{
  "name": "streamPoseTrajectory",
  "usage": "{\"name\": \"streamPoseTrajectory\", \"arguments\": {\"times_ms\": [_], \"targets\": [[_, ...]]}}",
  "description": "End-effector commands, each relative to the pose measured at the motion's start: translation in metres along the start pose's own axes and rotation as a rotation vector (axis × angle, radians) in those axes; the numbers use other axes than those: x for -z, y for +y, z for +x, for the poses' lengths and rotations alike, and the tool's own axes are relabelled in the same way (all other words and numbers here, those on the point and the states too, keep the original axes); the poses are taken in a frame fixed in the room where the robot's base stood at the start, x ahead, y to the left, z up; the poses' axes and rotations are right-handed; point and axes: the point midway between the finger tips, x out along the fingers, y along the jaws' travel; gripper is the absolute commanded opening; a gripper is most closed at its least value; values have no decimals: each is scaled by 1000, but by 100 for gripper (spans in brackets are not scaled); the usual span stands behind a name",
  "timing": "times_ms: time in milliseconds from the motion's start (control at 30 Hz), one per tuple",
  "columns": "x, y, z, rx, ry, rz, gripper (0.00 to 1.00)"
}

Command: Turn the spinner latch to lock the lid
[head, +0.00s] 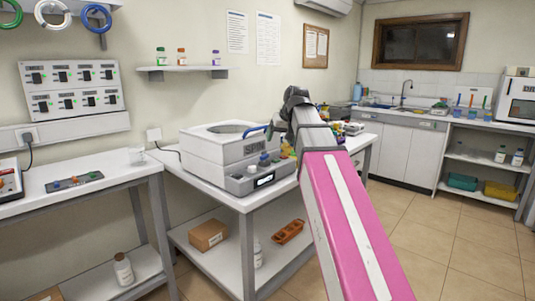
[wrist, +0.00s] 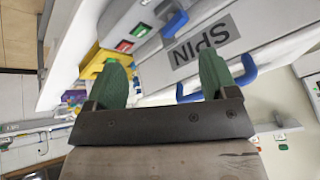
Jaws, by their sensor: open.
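The white spinner (head: 222,153) stands on the middle table, with a round rimmed top (head: 228,128). Its SPIN label (wrist: 200,45) shows upside down in the wrist view. A blue bent handle (wrist: 244,72) is on the spinner's face, partly hidden behind my right finger; a blue handle (head: 252,130) also shows at the top edge in the head view. Another blue part (wrist: 175,24) is farther up. I cannot tell which blue part is the latch. My gripper (wrist: 163,76) is open and empty, its green fingers in front of the spinner. In the head view my arm hides most of it.
A lower shelf holds a brown box (head: 208,235). Floor at right (head: 470,240) is clear.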

Motion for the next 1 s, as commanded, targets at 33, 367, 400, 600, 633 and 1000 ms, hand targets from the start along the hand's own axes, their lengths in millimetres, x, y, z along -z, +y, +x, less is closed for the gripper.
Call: {"name": "streamPoseTrajectory", "arguments": {"times_ms": [33,367,400,600,633,1000], "targets": [[14,0,2,15,-26,-99,79],[44,-6,8,144,-138,-668,79],[46,-6,8,154,-143,-705,79],[46,-8,12,177,-151,-783,79],[45,-8,15,178,-151,-784,79],[33,-14,70,177,-153,-780,79]]}}
